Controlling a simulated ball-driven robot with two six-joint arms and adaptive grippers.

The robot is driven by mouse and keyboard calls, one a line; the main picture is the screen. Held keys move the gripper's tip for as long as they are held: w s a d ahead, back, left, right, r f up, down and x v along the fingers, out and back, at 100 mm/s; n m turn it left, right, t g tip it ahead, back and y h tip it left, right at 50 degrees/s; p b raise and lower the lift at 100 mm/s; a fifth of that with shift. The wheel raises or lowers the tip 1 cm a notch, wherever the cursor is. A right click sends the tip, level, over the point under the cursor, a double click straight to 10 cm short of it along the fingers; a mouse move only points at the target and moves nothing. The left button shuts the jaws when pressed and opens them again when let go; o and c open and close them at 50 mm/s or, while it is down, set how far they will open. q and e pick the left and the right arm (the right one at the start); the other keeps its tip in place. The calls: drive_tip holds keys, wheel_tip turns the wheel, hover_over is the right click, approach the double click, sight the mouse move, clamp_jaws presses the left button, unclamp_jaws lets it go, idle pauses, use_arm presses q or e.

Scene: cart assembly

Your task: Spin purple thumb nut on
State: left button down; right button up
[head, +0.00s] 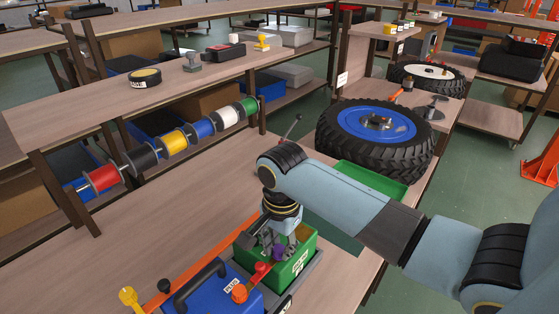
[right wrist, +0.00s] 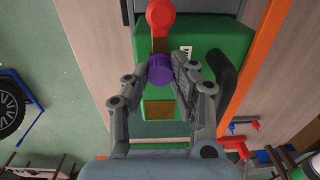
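The purple thumb nut (right wrist: 160,69) shows in the right wrist view between the two fingertips of my right gripper (right wrist: 160,72). The fingers are in on both sides of it and appear to touch it. The nut sits over a green box (right wrist: 205,50), in line with a red lever (right wrist: 160,15) with a rounded end. In the head view my right gripper (head: 280,240) points down over the green box (head: 300,265), and a purple part (head: 278,251) shows beside the red lever (head: 259,271). How far the nut is threaded is hidden. My left gripper is not in view.
A blue case (head: 215,300) with a black handle stands left of the green box, near an orange strip (head: 215,250). A wheel with a blue hub (head: 365,124) and a green tray (head: 370,180) lie farther back. Coloured spools (head: 175,139) hang at the left. The left bench top is clear.

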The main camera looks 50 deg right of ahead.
drive_tip(key=o, duration=0.5)
wheel_tip(320, 180, up, 12)
drive_tip(key=shift+s, duration=0.15)
idle(0.3)
